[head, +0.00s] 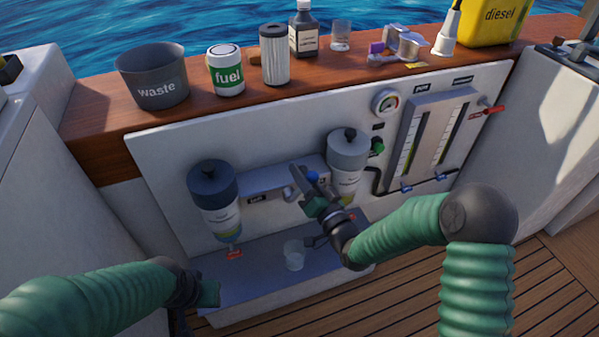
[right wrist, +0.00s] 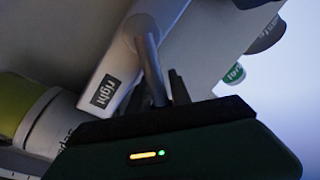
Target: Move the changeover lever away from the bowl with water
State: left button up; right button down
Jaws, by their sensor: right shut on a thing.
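The changeover lever, a grey rod (right wrist: 152,68), comes off the pale manifold in the right wrist view, near a label reading "right". My right gripper (head: 302,180) is shut on it at the manifold (head: 262,181) between the two filters. In the head view the gripper largely hides the lever. I cannot tell which bowl holds water. My left gripper (head: 190,312) is low at the left, its fingers unclear.
A clear cup (head: 294,254) stands on the grey shelf (head: 235,283) below the filters, close to my right wrist. Gauges and a red-handled valve (head: 486,112) are at the right.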

jog(key=shift+w+d+r, duration=0.2)
jog(key=shift+d+r, duration=0.05)
jog(key=shift+d, duration=0.1)
jog(key=c, duration=1.4)
grip_release()
jog(key=shift+o, duration=0.2)
jog(key=shift+f, duration=0.1)
jog(key=shift+s, duration=0.1)
jog(key=p+v, duration=0.5)
jog(key=v, duration=1.1)
jog(key=shift+s+f, duration=0.3)
jog(key=shift+s, duration=0.1)
jog(key=shift+d, duration=0.15)
